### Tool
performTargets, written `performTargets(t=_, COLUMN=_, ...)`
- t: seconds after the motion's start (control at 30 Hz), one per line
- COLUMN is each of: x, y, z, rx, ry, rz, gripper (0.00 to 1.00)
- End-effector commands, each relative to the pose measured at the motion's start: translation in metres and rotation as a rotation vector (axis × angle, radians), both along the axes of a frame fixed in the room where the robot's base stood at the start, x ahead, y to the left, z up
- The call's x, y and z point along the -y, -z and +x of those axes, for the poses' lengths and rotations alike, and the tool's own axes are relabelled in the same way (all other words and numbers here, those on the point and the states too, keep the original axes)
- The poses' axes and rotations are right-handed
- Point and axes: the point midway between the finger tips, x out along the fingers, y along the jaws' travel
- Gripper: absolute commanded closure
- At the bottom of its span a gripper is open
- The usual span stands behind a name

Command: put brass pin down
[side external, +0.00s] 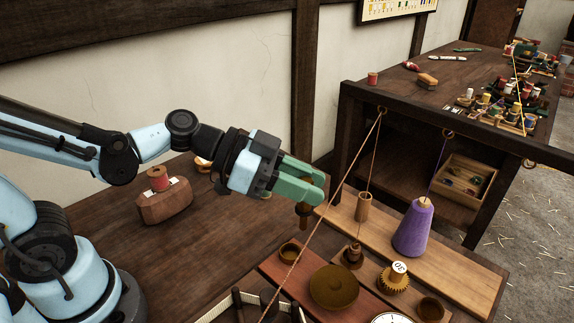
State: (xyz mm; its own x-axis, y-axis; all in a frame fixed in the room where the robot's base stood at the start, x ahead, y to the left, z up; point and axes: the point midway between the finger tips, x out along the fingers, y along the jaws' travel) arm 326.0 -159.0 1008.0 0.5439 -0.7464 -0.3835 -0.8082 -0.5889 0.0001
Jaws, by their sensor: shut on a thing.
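My gripper (315,187) has green fingers and is in the middle of the view. It is shut on the brass pin (304,213), a dark brass-brown piece that hangs below the fingertips. The fingers hide its upper part. The pin is above the left end of the wooden boards, near a small round cup (290,250) on the reddish board (285,275). I cannot tell whether its lower end touches anything.
A purple cone (414,228) and a wooden cylinder (364,207) stand on the pale board (465,277). A taut cord (335,195) slants past my gripper.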

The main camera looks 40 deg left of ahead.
Motion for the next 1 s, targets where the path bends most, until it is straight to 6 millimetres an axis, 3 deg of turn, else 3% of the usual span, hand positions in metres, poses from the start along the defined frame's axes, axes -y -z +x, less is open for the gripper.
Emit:
performTargets(t=0.17, x=-0.024, y=-0.005, z=0.035, rx=-0.003, ry=-0.112, rz=0.004, gripper=1.00)
performTargets(t=0.3, x=-0.063, y=-0.007, z=0.080, rx=-0.006, ry=-0.261, rz=0.005, gripper=1.00)
performTargets(t=0.5, x=-0.119, y=-0.006, z=0.130, rx=-0.003, ry=-0.446, rz=0.003, gripper=1.00)
performTargets(t=0.77, x=-0.158, y=-0.002, z=0.156, rx=0.001, ry=-0.551, rz=-0.001, gripper=1.00)
performTargets(t=1.0, x=-0.193, y=0.020, z=0.169, rx=0.001, ry=-0.557, rz=0.000, gripper=1.00)
